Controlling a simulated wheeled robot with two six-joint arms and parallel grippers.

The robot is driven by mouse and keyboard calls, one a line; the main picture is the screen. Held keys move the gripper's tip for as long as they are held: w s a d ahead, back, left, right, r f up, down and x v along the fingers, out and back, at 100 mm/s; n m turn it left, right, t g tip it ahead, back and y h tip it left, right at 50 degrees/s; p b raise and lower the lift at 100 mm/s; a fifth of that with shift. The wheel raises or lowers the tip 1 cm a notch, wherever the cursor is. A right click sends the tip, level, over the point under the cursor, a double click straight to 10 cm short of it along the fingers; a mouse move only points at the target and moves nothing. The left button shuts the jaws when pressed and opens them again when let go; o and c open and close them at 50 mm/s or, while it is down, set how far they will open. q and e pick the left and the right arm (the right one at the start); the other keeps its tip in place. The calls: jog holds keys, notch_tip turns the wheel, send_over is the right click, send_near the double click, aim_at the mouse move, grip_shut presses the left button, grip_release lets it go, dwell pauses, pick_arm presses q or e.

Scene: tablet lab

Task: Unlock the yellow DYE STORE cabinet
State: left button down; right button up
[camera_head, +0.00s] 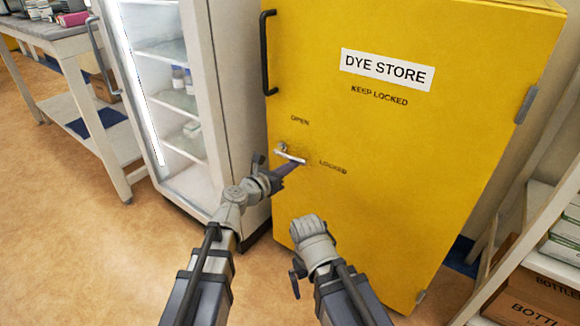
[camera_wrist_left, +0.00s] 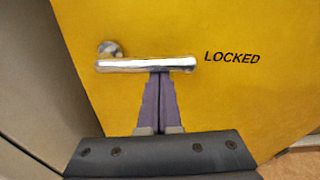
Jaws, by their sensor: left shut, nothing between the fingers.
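The yellow DYE STORE cabinet (camera_head: 430,150) stands upright with its door closed. Its silver lever handle (camera_head: 290,153) has its pivot at the left and its free end pointing right, toward the LOCKED label (camera_head: 333,167). The OPEN label (camera_head: 300,120) is above the handle. In the left wrist view the handle (camera_wrist_left: 145,65) lies nearly level. My left gripper (camera_head: 298,163) is shut and empty. Its purple fingertips (camera_wrist_left: 160,78) are at the handle's lower edge, near the free end; I cannot tell whether they touch. My right gripper (camera_head: 297,272) is low before the door, its fingers unclear.
A black pull handle (camera_head: 267,52) is on the door's upper left. A lit glass-front fridge (camera_head: 180,100) stands close at the left, with a bench (camera_head: 70,45) beyond it. A shelf with boxes (camera_head: 535,295) is at the right. The floor at the left is clear.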

pick_arm(q)
notch_tip(320, 180, up, 3)
jog(key=n+p, duration=0.2)
jog(key=n, duration=0.1)
jog(key=shift+w+n+h, duration=0.1)
jog(key=shift+n+h, duration=0.3)
jog(key=shift+w+a+r+p, duration=0.1)
jog(key=shift+a+r+p, duration=0.1)
jog(key=shift+r+p, duration=0.35)
jog(key=shift+w+a+r+p, duration=0.1)
jog(key=shift+a+r+p, duration=0.05)
jog(key=shift+r+p, duration=0.35)
jog(key=shift+w+a+r+n+p, duration=0.25)
jog(key=shift+r+n+p, duration=0.15)
jog(key=shift+n, duration=0.4)
jog(key=shift+w+a+r+p, duration=0.4)
jog(key=shift+a+r+p, duration=0.2)
jog(key=shift+w+a+r+p, duration=0.3)
jog(key=shift+w+a+p, duration=0.15)
jog(key=shift+a, duration=0.25)
jog(key=shift+w+a+r, duration=0.1)
jog(key=shift+w+a, duration=0.1)
